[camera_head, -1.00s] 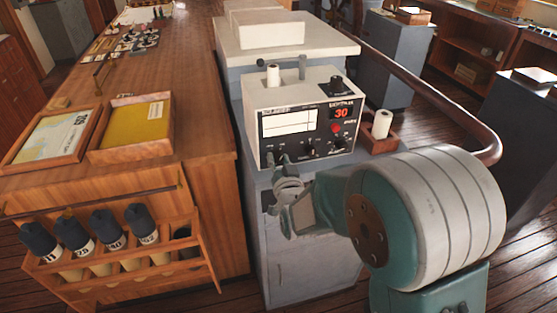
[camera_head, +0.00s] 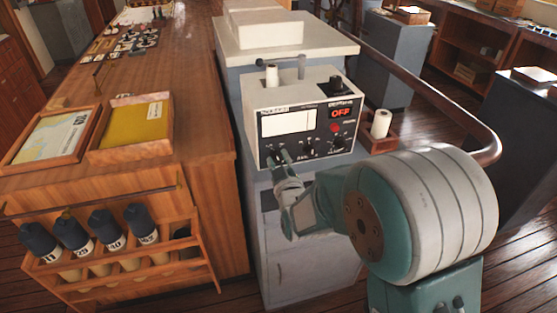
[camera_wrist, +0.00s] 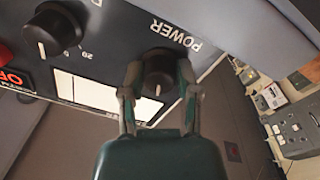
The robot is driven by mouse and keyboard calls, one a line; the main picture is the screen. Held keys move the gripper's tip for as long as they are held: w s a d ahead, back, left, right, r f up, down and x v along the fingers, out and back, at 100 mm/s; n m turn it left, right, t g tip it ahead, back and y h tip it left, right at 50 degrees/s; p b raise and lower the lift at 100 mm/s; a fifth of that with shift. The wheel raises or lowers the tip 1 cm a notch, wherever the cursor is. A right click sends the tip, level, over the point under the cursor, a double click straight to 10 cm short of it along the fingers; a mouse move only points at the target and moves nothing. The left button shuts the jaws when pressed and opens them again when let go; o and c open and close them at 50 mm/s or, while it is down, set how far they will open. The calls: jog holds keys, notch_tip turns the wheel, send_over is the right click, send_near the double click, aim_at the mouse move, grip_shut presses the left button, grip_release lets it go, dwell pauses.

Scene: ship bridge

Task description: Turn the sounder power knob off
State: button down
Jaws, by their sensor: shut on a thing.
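The sounder (camera_head: 305,115) is a pale box with a dark front panel on a grey cabinet. Its red display (camera_head: 342,112) reads OFF and its paper window (camera_head: 287,123) is blank white. In the wrist view the black power knob (camera_wrist: 159,66), under the label POWER, sits between my fingertips. My gripper (camera_wrist: 160,84) is shut on this knob, one finger on each side. In the head view my gripper (camera_head: 277,158) is at the panel's lower left and mostly hides the knob.
Another knob (camera_wrist: 52,30) lies beside the power knob on the panel. A small box with a white roll (camera_head: 381,124) stands right of the sounder. A wooden chart table (camera_head: 200,120) with a bottle rack is at left. A curved handrail (camera_head: 450,110) runs at right.

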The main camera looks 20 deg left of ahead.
jog(key=shift+r+n, duration=0.15)
jog(key=shift+n, duration=0.95)
jog(key=shift+a, duration=0.1)
jog(key=shift+c, duration=1.9)
grip_release()
jog(key=shift+o, duration=0.3)
jog(key=shift+w+a, duration=0.1)
jog(key=shift+a, duration=0.1)
